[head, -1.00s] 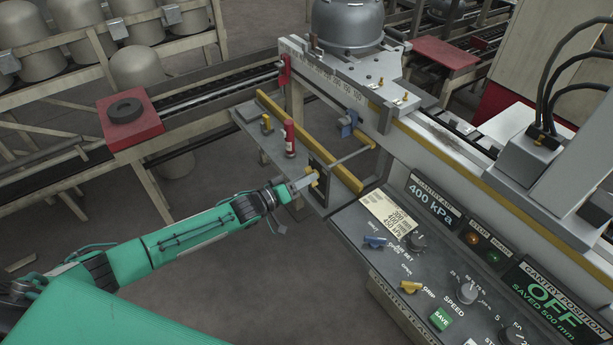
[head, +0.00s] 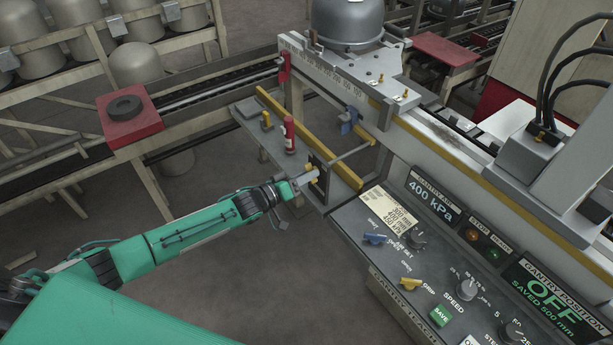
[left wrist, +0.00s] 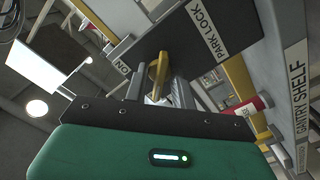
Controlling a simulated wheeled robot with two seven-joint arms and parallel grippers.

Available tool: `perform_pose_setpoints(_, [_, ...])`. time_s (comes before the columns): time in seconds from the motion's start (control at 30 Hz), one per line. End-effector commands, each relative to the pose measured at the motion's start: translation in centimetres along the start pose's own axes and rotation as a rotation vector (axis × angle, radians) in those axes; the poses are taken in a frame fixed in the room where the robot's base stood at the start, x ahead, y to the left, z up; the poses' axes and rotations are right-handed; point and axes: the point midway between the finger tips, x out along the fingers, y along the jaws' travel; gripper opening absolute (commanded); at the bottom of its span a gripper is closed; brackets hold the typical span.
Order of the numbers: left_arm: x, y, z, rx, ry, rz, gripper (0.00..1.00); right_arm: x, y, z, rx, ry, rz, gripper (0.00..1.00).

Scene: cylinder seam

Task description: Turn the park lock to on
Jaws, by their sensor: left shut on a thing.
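The park lock is a dark plate (head: 319,166) on the near side of the gantry shelf's end, with a yellow handle (left wrist: 157,75) on it. In the left wrist view, the plate (left wrist: 190,50) carries a "PARK LOCK" label (left wrist: 208,33) and an "ON" label (left wrist: 123,67) to the left of the handle. My left gripper (head: 306,179) is at the plate and shut on the yellow handle. The gripper body hides part of the handle in the left wrist view. My right gripper is not in view.
The gantry shelf (head: 262,143) holds a red cylinder (head: 289,134) just beyond the plate. The control panel (head: 385,270) with knobs and a green SAVE button (head: 441,316) lies to the right. A red block (head: 130,118) stands at left. The floor left of the shelf is open.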

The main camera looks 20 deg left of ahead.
Motion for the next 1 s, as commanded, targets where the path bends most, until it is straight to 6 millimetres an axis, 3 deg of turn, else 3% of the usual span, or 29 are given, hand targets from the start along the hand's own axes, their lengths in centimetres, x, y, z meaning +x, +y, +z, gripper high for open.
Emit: perform_pose_setpoints(1.0, [0.0,-0.2,0.1,0.905,0.001,0.000,0.00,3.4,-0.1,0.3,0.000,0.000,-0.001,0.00])
